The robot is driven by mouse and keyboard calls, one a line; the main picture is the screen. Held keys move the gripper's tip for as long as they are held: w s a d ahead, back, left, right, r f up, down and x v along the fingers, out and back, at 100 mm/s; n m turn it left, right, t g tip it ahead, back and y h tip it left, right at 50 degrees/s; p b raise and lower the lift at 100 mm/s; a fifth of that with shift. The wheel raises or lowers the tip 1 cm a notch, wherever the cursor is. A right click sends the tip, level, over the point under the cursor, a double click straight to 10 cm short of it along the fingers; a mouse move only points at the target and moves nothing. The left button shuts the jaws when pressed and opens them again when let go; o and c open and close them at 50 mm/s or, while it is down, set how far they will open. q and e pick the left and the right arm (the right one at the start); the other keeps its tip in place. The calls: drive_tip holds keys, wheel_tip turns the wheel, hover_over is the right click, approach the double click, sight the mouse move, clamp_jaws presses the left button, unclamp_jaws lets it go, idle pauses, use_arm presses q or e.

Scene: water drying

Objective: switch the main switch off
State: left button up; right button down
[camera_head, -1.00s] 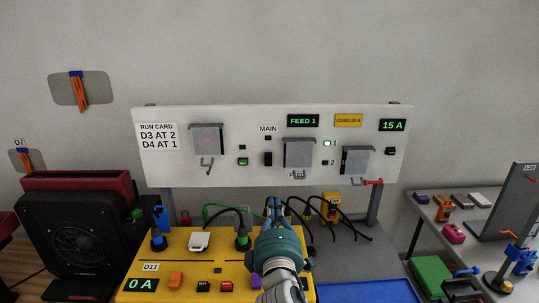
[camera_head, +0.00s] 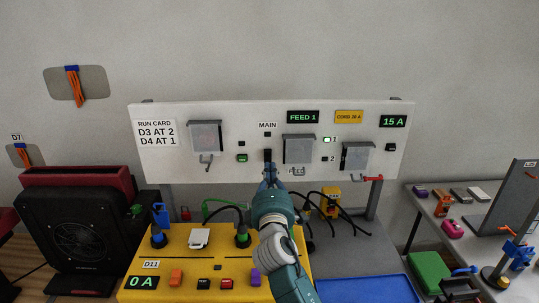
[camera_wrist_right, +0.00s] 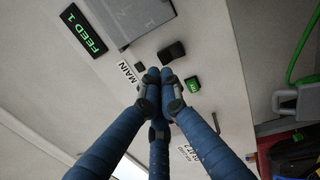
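The main switch (camera_head: 267,156) is a small black block on the white panel (camera_head: 227,118), below the label MAIN (camera_head: 267,125). In the right wrist view the switch (camera_wrist_right: 172,52) shows just beyond my fingertips. My right gripper (camera_head: 269,174) is in front of the panel, just below the switch and partly overlapping its lower end. In the right wrist view the gripper's blue fingers (camera_wrist_right: 158,76) are drawn together with nothing between them. I cannot tell whether the tips touch the switch. My left gripper is not in view.
A lit green button (camera_head: 242,158) sits left of the switch and a grey cover (camera_head: 299,150) right of it. The yellow unit (camera_head: 185,262) with plugs and black cables (camera_head: 345,220) lies below the panel. A blue tray (camera_head: 362,290) is at the lower right.

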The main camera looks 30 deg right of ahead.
sight(269, 152)
drive_tip(key=p+x, duration=0.1)
drive_tip(key=x, duration=0.3)
drive_tip(key=shift+w+d, duration=0.25)
drive_tip(key=shift+w, duration=0.1)
drive_tip(key=shift+w+d+r, duration=0.1)
drive_tip(key=shift+w+d, duration=0.2)
drive_tip(key=shift+w, duration=0.15)
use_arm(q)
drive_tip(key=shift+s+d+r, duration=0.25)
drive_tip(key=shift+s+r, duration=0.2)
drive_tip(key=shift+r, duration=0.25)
use_arm(e)
drive_tip(key=shift+w, duration=0.1)
